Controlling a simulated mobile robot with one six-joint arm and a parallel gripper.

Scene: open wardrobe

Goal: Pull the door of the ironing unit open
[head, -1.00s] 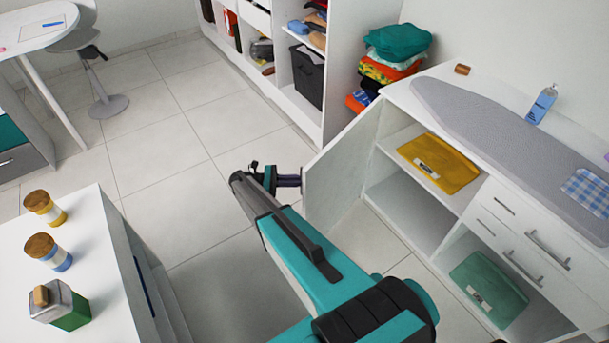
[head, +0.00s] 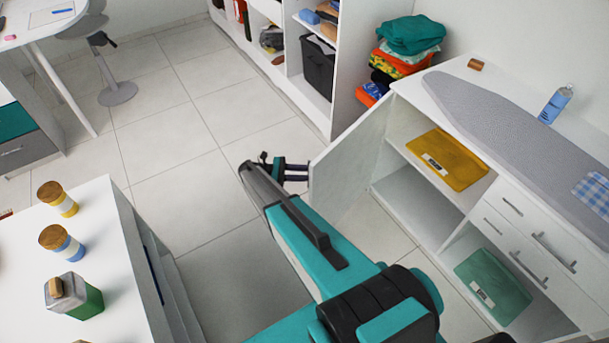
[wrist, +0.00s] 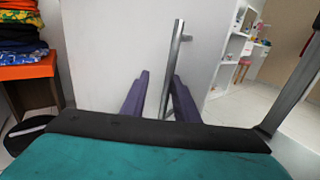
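The ironing unit (head: 480,190) is the white cabinet at right in the head view. Its left door (head: 350,165) stands swung well out, showing the shelves inside. In the wrist view the door's white face (wrist: 110,45) fills the middle, with a vertical metal bar handle (wrist: 176,48). My gripper (head: 297,172) is at the door's free edge. In the wrist view its purple fingers (wrist: 160,100) are apart, with the handle's lower part between them, nearer the right finger. The handle itself is hidden in the head view.
An ironing board (head: 510,130) and a bottle (head: 556,104) are on the unit's top. A white counter (head: 130,280) with jars stands at left. An open wardrobe (head: 345,65) is behind the door. The tiled floor (head: 190,140) between is clear.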

